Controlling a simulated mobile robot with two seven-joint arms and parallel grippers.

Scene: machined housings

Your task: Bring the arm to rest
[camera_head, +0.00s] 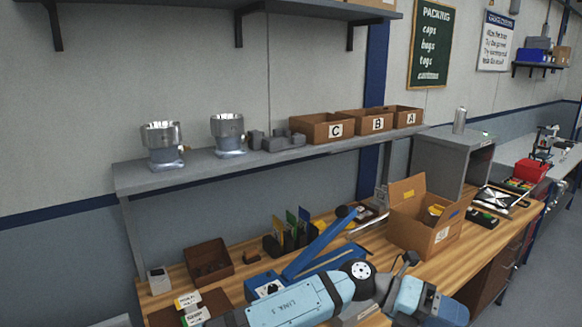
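One of my arms crosses the bottom of the head view, with a pale blue link marked LINK 5 and a dark round joint. It comes in from the lower left and ends in pale blue parts at the lower right. I see no gripper fingers on it, and I see no second arm. Part of the bench lies hidden behind the arm. Two shiny metal housings, one at the left (162,147) and one to its right (228,134), stand upright on the grey shelf (190,176), apart from each other.
Cardboard bins C (323,128), B (365,123) and A (408,117) stand on the shelf beside a dark grey block (276,141). Close behind the arm are a blue lever tool (322,247), a brown tray (208,262) and an open carton (425,225) on the wooden bench.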

